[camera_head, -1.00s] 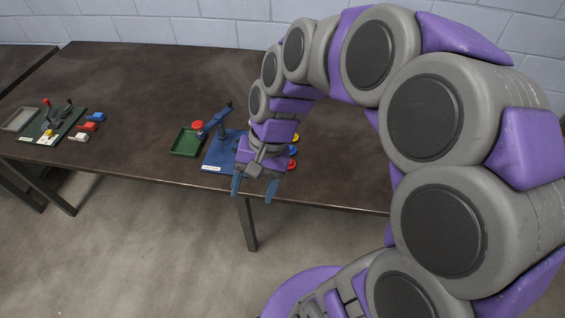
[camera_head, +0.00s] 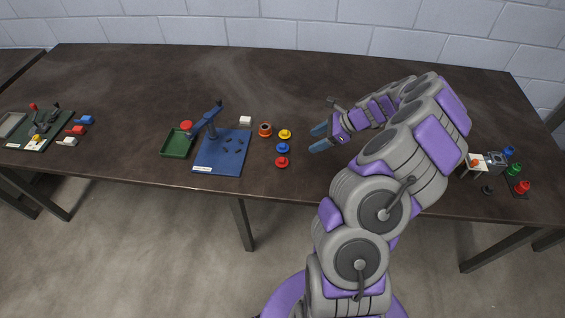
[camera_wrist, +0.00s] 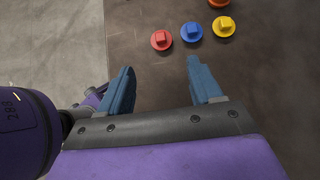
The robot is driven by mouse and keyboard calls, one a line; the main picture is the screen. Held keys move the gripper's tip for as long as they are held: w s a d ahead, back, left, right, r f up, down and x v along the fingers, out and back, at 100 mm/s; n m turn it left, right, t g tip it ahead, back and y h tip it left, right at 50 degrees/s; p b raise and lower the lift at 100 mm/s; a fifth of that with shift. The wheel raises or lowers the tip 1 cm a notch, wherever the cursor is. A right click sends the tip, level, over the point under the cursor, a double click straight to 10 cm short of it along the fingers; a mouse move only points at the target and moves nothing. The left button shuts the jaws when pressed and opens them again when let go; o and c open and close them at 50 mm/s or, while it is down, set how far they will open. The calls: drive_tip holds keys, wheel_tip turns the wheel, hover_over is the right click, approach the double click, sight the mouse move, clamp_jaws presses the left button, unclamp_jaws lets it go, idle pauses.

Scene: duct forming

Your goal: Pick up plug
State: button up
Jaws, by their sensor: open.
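Three round plug-like pieces with raised knobs lie in a row on the table: yellow (camera_head: 285,134), blue (camera_head: 282,148) and red (camera_head: 282,162). The frames do not show which one the task means by plug. In the wrist view, the red one (camera_wrist: 161,40), the blue one (camera_wrist: 191,32) and the yellow one (camera_wrist: 224,27) lie beyond the fingertips. My gripper (camera_head: 319,138) is open and empty, just right of the pieces in the head view and pointing left. In the wrist view, its two blue fingers (camera_wrist: 160,68) are spread apart with nothing between them.
An orange ring-shaped piece (camera_head: 265,130) and a white block (camera_head: 245,120) lie left of the pieces. A blue fixture plate (camera_head: 222,160) with an upright lever and a green tray (camera_head: 176,147) stand further left. Small items, including a green piece (camera_head: 514,169), sit at the right.

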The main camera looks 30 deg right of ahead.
drive_tip(key=f, duration=0.1)
drive_tip(key=b, duration=0.3)
approach(282, 159)
drive_tip(key=x, duration=0.4)
drive_tip(key=shift+w+a, duration=0.2)
drive_tip(key=shift+a, duration=0.1)
drive_tip(key=shift+w+f, duration=0.2)
drive_tip(key=shift+f, duration=0.2)
drive_tip(key=b+x, duration=0.2)
drive_tip(key=x, duration=0.3)
drive_tip(key=shift+s+a+f+b, duration=0.1)
drive_tip(key=shift+b, duration=0.25)
drive_tip(key=shift+c, duration=0.5)
drive_tip(key=c, duration=0.7)
